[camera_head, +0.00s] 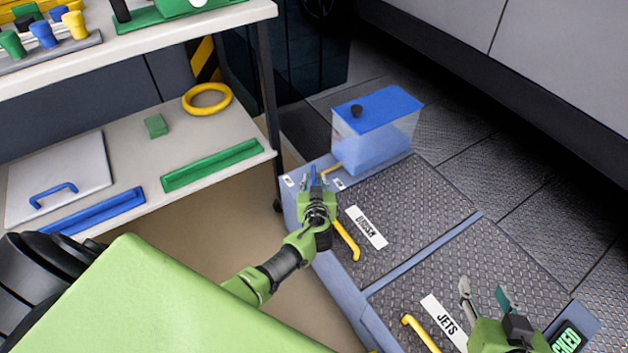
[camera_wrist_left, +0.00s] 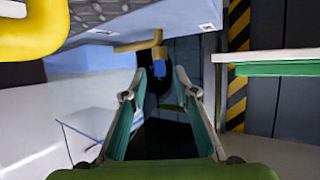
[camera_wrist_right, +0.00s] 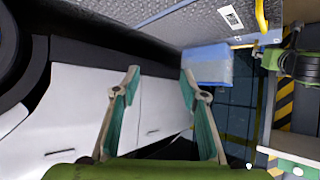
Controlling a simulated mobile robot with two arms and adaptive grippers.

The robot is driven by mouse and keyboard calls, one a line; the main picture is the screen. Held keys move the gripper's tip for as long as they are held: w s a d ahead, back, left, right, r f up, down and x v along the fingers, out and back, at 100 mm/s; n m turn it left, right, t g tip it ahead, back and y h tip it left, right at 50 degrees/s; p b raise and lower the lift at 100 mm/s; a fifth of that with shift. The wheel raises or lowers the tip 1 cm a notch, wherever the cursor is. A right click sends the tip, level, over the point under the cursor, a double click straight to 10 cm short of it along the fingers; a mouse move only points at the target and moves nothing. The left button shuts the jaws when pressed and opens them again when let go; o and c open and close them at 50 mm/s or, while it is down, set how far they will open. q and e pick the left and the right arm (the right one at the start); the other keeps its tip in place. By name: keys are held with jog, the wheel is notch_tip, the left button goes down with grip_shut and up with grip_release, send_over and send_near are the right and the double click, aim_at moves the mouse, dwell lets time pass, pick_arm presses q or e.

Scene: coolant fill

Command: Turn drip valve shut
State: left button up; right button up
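The drip valve appears as a yellow pipe (camera_head: 332,169) with a blue handle (camera_head: 313,174), beside the clear blue-lidded tank (camera_head: 380,112). In the left wrist view, the yellow pipe (camera_wrist_left: 138,47) ends in a yellow knob with the blue handle (camera_wrist_left: 160,66) hanging below it. My left gripper (camera_head: 317,183) is open. The blue handle shows in the gap between its fingertips in both views; I cannot tell whether they touch it. My right gripper (camera_head: 483,288) is open and empty above the hatch marked JETS, away from the valve.
A yellow handle (camera_head: 346,240) lies just right of my left gripper, by the BRUSH label. A second yellow handle (camera_head: 421,333) is by the JETS label (camera_head: 445,321). A shelf (camera_head: 120,165) with a yellow ring (camera_head: 207,99) and a green bar stands at left.

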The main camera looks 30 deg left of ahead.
pick_arm(q)
jog(key=shift+x, duration=0.95)
pick_arm(e)
jog(key=shift+w+a+r+t, duration=0.2)
jog(key=shift+w+r+t, duration=0.2)
jog(key=shift+r, duration=0.2)
jog(key=shift+w+a+r+t, duration=0.2)
jog(key=shift+w+r+t, duration=0.1)
jog(key=shift+w+r, duration=0.2)
pick_arm(q)
grip_shut()
